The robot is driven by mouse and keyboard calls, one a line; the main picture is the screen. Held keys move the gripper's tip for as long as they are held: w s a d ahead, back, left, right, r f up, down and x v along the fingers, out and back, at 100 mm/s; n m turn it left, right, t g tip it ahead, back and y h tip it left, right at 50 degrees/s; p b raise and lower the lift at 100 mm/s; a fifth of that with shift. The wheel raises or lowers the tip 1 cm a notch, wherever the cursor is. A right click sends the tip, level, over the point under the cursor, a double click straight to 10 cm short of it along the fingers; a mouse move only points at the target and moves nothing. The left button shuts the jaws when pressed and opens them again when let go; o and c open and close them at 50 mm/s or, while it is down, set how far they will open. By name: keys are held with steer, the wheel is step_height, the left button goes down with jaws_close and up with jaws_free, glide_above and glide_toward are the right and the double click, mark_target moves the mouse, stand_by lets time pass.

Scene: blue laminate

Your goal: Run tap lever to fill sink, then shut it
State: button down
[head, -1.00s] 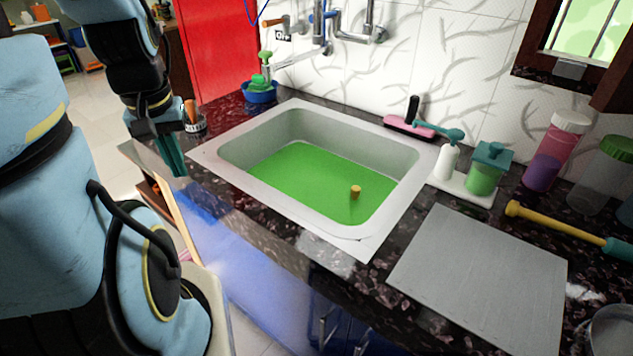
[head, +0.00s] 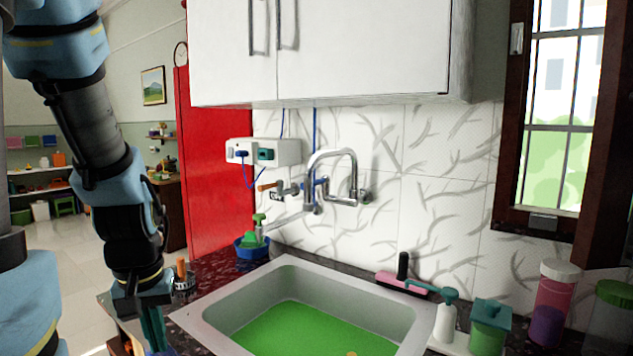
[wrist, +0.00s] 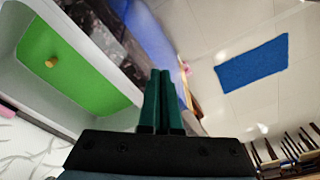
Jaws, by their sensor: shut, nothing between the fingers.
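The sink (head: 203,325) is a pale basin with a flat green floor or green liquid in it; I cannot tell which. A small tan peg (wrist: 50,63) stands up from the green. The tap (head: 335,155) is metal pipework on the tiled wall behind the sink, with a curved pipe and a straight spout (head: 288,219). No water stream shows. My gripper (head: 156,335) is shut and empty, pointing down beside the sink's left corner, well away from the lever. Its green fingers (wrist: 157,75) are together in the wrist view.
White cabinets (head: 340,50) hang above. A blue mat (wrist: 252,64) lies on the floor.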

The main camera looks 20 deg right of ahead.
mark_target(317, 183)
steer(key=c, duration=1.6)
jaws_free()
